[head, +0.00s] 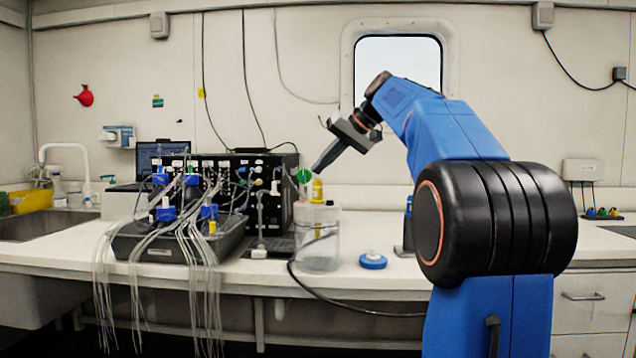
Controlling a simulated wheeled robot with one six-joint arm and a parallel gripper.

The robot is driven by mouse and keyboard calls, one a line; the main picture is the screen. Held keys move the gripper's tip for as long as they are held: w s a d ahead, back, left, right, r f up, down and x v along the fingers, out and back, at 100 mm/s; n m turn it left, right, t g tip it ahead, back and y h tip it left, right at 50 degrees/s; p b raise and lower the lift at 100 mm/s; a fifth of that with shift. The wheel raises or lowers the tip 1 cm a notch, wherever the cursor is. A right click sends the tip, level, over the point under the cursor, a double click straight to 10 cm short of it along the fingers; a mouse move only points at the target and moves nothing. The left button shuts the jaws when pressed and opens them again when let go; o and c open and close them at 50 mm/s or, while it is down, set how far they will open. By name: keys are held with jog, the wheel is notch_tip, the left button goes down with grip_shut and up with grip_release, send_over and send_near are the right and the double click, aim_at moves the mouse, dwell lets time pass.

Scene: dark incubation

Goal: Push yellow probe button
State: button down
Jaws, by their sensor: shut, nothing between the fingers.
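A yellow upright piece (317,192), which looks like the probe, stands on the lid of a clear jar (319,245) on the bench. I cannot make out a separate button on it. My gripper (317,168) is shut and empty. It points down and to the left, with its tips just above the yellow piece in the picture. I cannot tell whether they touch it. A round green piece (303,175) shows just left of the tips.
A black instrument rack (285,205) and a dark tray (140,243) with many clear tubes stand left of the jar. A black cable (350,308) hangs over the bench front. A blue round object (373,261) lies right of the jar, with clear bench around it.

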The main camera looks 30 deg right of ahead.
jog(key=shift+f, duration=0.1)
dwell(0.3)
jog(key=shift+f, duration=0.35)
jog(key=shift+f, duration=0.25)
dwell(0.6)
jog(key=shift+r, duration=0.7)
jog(key=shift+r, duration=0.1)
jog(key=shift+r, duration=2.9)
